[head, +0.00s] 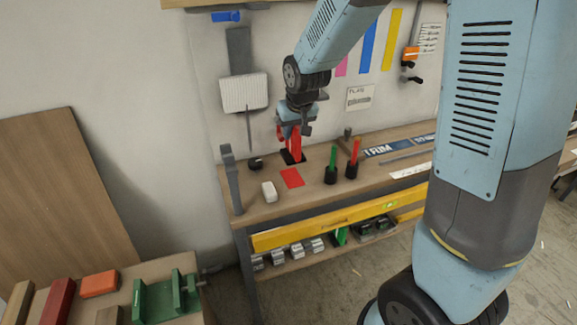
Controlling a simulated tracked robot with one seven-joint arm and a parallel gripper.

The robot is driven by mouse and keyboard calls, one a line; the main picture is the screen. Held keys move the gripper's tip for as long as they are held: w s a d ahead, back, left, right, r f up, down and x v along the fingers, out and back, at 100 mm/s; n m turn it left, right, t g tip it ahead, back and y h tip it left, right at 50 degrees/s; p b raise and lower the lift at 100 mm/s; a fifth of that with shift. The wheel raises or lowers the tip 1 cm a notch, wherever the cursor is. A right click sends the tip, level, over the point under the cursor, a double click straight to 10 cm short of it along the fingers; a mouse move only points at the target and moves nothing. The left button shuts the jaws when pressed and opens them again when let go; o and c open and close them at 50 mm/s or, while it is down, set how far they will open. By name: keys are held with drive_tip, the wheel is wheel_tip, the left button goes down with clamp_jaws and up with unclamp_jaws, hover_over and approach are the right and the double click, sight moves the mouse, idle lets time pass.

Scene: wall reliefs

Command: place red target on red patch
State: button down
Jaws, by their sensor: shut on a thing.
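My gripper (291,130) is at the left part of the workbench, pointing down and shut on a red upright object (295,144), which I take as the red target. The red target's lower end is at a black base or holder (292,157) on the bench; I cannot tell whether it stands in it or just above it. The red patch (292,178) lies flat on the bench top, just in front of that black base. The gripper's fingers partly cover the target's upper part.
A green marker (333,157) and a red marker (355,152) stand in black holders to the right. A grey upright post (231,180) stands at the bench's left end. Low shelf and side table hold other parts.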

sight(292, 153)
wheel_tip(292, 153, down, 8)
drive_tip(key=shift+f, duration=0.1)
drive_tip(key=c, duration=1)
unclamp_jaws()
drive_tip(key=shift+r, duration=0.2)
drive_tip(key=v, duration=1)
drive_tip(key=shift+s+r, duration=0.2)
drive_tip(key=s+d+r+m+t, duration=0.1)
drive_tip(key=s+d+r+m, duration=0.1)
drive_tip(key=s+d+r, duration=1.1)
drive_tip(key=s, duration=0.3)
drive_tip(key=s+d+r+m+h, duration=0.1)
drive_tip(key=s+d+r, duration=0.2)
drive_tip(key=s, duration=0.2)
drive_tip(key=shift+s, duration=0.35)
